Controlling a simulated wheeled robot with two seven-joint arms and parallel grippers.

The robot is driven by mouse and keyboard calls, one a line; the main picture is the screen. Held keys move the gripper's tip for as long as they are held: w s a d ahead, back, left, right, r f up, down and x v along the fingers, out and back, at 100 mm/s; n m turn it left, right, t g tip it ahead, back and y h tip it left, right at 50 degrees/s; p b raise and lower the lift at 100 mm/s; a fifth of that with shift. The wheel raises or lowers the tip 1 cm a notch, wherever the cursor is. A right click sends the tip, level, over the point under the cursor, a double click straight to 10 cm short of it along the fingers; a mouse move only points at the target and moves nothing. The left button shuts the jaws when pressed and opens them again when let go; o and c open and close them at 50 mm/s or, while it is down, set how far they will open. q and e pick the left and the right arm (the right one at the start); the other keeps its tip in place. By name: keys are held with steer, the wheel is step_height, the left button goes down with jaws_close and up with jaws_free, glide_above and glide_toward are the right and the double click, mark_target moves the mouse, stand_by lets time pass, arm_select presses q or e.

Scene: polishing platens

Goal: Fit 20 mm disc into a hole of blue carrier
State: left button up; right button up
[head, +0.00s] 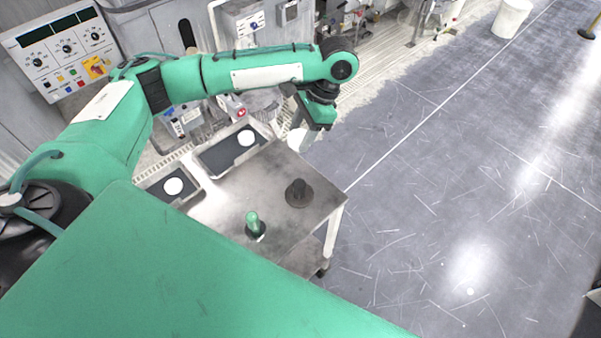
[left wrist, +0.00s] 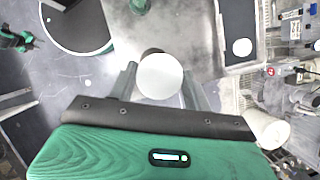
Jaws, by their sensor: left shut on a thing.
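My left gripper (head: 303,140) hangs at the end of its arm over the far right end of the steel table. In the left wrist view a round white disc (left wrist: 161,77) sits between its two grey fingers, which are shut on it. In the head view the held disc is hard to tell from a pale patch beside the fingers. I cannot make out a blue carrier in either view. A small green and black shape (left wrist: 18,40) at the left edge of the wrist view looks like my right gripper; its jaws are too small to read.
The steel table (head: 222,205) bears a dark stepped knob (head: 298,192) and a green-topped piece (head: 254,224). A white cylinder (left wrist: 268,127) stands beyond my left gripper.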

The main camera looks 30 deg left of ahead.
arm_select(q)
glide_above(296, 184)
steer(key=w+d, duration=0.1)
step_height(296, 184, down, 13)
steer(key=shift+r, duration=0.1)
steer(key=shift+f, duration=0.35)
step_height(296, 184, down, 3)
steer(key=shift+f+p, duration=0.15)
steer(key=shift+p, duration=0.35)
steer(key=shift+f, duration=0.55)
steer(key=o, duration=1)
steer(key=shift+f, duration=0.1)
